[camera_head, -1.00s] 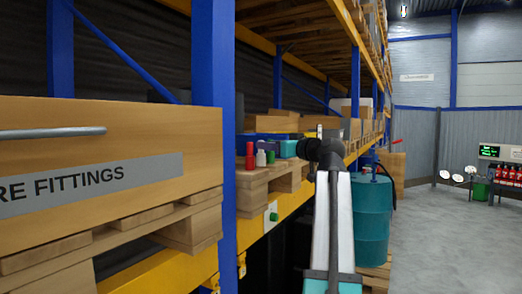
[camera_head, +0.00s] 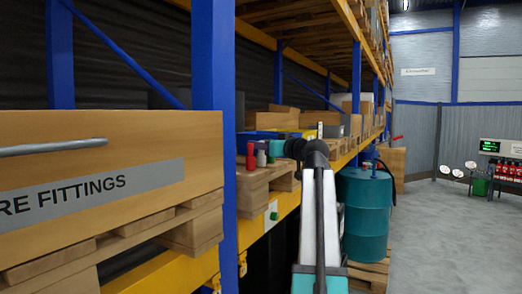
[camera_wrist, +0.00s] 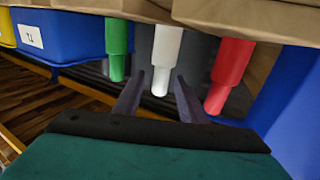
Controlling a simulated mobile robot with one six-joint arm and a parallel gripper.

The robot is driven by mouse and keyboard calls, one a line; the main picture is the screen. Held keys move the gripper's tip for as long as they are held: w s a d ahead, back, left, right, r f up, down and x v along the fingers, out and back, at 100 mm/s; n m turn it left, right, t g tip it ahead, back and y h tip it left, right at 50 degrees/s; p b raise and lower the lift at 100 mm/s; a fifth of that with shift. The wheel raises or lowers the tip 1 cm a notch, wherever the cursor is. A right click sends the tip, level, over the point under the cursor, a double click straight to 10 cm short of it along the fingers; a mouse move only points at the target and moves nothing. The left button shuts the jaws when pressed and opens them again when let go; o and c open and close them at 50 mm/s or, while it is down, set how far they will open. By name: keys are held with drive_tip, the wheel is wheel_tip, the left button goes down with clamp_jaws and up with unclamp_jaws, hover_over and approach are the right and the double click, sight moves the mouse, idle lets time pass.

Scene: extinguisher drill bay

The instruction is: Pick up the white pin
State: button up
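The white pin (camera_wrist: 165,55) stands between a green pin (camera_wrist: 117,48) and a red pin (camera_wrist: 229,72) in the wrist view, where the picture looks upside down. In the head view the white pin (camera_head: 261,158) is small, beside the red pin (camera_head: 250,157) on a wooden pallet. My gripper (camera_wrist: 157,92) is open. Its two dark fingers point toward the white pin, with the pin's narrow end showing in the gap between them. I cannot tell how deep the pin lies between the fingers. In the head view the fingers are hidden or too small to make out.
A blue bin (camera_wrist: 60,38) with a label is at the left in the wrist view. A blue rack post (camera_head: 213,130) and a wooden "RE FITTINGS" crate (camera_head: 110,145) stand left of the pins. A teal drum (camera_head: 364,215) stands at the right, with open floor beyond.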

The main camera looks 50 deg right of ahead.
clamp_jaws()
drive_tip(key=shift+r, duration=0.1)
idle(0.4)
drive_tip(key=shift+r+b, duration=1.5)
drive_tip(key=shift+r, duration=3.4)
drive_tip(key=shift+s, duration=0.15)
